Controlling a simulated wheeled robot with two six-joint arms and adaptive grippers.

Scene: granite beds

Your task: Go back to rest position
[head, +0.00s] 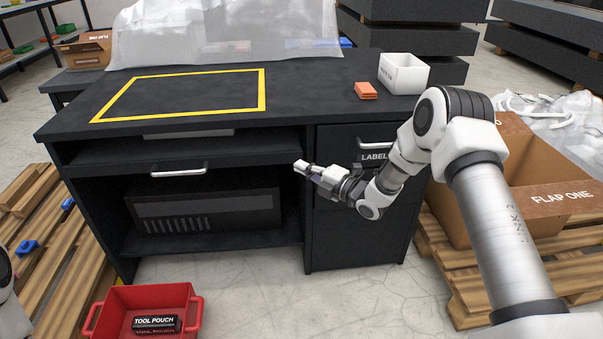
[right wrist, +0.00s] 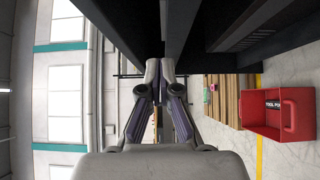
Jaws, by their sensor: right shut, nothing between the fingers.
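My right gripper (head: 306,170) is shut and empty. In the head view it points left, in front of the dark desk (head: 310,220), beside the drawer cabinet and below the desktop's front edge. Its closed fingers (right wrist: 160,72) also show in the right wrist view, with the dark desk above them. I cannot tell whether the fingertips touch the desk. My left gripper is not in view; only a white bit of my left arm shows at the head view's lower left edge.
A red crate (head: 98,320) holding a tool pouch (head: 157,324) stands on the floor at lower left. A white bin (head: 403,74) and orange blocks (head: 366,90) sit on the desktop. An open cardboard box (head: 450,205) stands on a pallet at right.

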